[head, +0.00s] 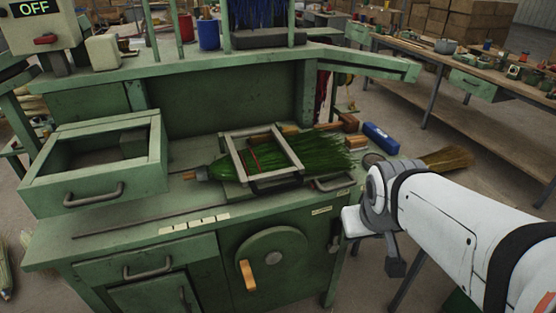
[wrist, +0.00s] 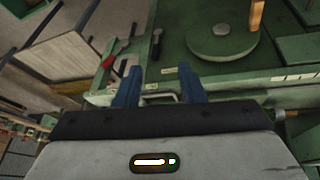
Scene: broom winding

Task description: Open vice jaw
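The vice is a metal-edged rectangular frame (head: 262,160) on the green bench, lying over a green-bristled broom (head: 315,155). A curved metal handle (head: 333,184) sits at the bench's front right edge beside it. In the wrist view, a pale handle (wrist: 160,98) shows between and beyond my fingers; I cannot tell if it is the same one. My gripper (wrist: 159,82) has its two blue fingers apart, with nothing visibly clamped. In the head view my arm is right of the bench and the fingertips cannot be made out.
A green wheel (head: 270,258) with a wooden crank handle (head: 248,275) is on the bench front; the wheel also shows in the wrist view (wrist: 222,37). An open drawer box (head: 65,190) stands left. A blue object (head: 381,138) lies at the right end. A long table (head: 490,105) stands behind.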

